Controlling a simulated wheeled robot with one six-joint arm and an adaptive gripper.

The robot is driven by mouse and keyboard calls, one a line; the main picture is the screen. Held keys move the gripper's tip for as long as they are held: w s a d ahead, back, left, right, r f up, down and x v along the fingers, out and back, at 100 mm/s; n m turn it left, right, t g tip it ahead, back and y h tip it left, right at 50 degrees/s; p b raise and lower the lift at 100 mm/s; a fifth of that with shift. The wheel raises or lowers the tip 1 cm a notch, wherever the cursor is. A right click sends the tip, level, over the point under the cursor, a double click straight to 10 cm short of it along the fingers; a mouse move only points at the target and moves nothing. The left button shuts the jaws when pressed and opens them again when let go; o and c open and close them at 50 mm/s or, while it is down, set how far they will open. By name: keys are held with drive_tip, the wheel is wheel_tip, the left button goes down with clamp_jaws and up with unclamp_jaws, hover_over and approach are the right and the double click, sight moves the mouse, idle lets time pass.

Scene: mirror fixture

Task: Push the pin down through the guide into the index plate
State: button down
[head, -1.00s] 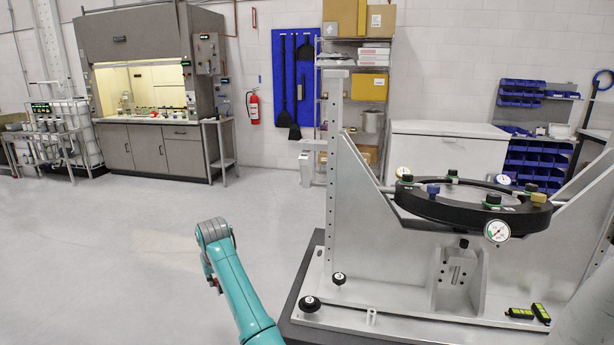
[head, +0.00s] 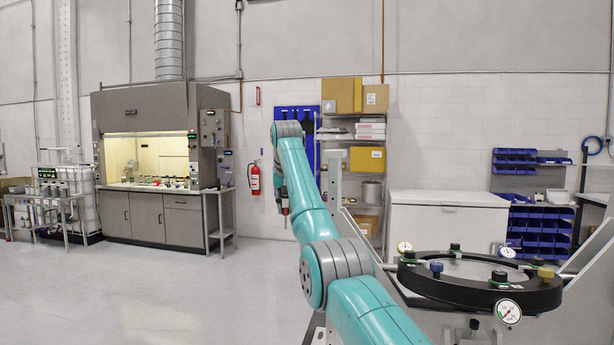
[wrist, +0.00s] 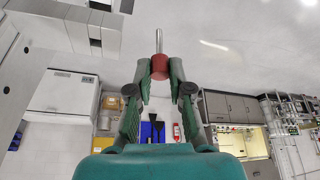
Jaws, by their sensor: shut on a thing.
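My gripper (wrist: 160,70) is shut on a pin in the wrist view. The pin (wrist: 159,44) has a red collar or head between the fingertips and a bare metal shaft that extends beyond them. In the head view my gripper (head: 284,200) is small and partly hidden behind my raised arm, left of the mirror fixture and apart from it. The black mirror ring (head: 470,295) of the fixture is at the lower right, with several coloured knobs on it. I cannot pick out the guide or the index plate in the current views.
A pressure gauge (head: 508,311) sits on the ring's front edge. A white chest (head: 448,222) and shelving with boxes (head: 368,160) stand behind the fixture. A fume hood (head: 150,150) is at the back left. Open floor (head: 190,295) lies left of my arm.

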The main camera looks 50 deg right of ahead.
drive_tip(key=s+d+r+m, duration=0.1)
drive_tip(key=s+d+r, duration=0.1)
drive_tip(key=s+r, duration=0.4)
wheel_tip(320, 180, up, 3)
drive_tip(key=shift+d+r, duration=0.15)
drive_tip(key=shift+d, duration=0.2)
drive_tip(key=shift+f, duration=0.2)
wheel_tip(320, 180, down, 4)
drive_tip(key=shift+f, duration=0.1)
idle(0.4)
drive_tip(key=shift+a, duration=0.1)
idle(0.9)
drive_tip(key=shift+f, duration=2.35)
idle(0.9)
drive_tip(key=c, duration=1)
unclamp_jaws()
